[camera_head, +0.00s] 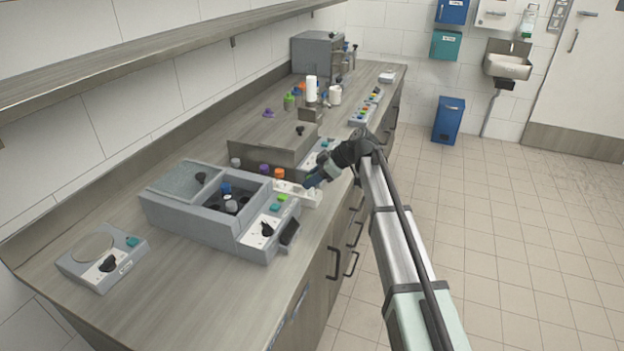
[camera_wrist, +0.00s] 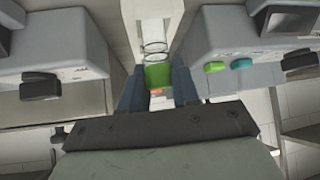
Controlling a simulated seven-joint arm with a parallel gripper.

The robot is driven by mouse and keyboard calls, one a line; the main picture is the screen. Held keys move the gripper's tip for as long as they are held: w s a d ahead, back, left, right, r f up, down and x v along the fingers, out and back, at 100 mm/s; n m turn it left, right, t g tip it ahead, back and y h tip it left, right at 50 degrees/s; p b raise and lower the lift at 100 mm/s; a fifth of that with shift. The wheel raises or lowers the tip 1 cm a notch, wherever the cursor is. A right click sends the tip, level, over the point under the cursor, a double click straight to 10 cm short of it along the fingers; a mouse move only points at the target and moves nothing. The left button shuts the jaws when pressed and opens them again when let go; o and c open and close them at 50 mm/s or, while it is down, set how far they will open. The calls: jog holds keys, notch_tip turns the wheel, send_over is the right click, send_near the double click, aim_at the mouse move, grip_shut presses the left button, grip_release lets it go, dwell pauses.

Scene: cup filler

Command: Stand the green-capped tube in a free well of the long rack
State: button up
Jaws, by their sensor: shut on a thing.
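The green-capped tube (camera_wrist: 158,75) is between the two blue fingers of my gripper (camera_wrist: 160,88) in the wrist view. In the head view, my gripper (camera_head: 312,180) is above the front end of the long white rack (camera_head: 311,196), and I cannot make out the tube there. The rack holds an orange-capped tube (camera_head: 279,174), a purple-capped one (camera_head: 264,169) and a grey-capped one (camera_head: 236,162).
A grey centrifuge-like box (camera_head: 190,220) stands close on the near side of the rack, and a boxy device (camera_head: 262,142) on the far side. They leave a narrow gap. A small scale-like device (camera_head: 88,262) lies at the near left. Bottles (camera_head: 311,90) stand farther back.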

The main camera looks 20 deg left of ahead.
jog(key=shift+f, duration=0.1)
jog(key=o, duration=1)
jog(key=shift+o, duration=0.2)
jog(key=v, duration=1.2)
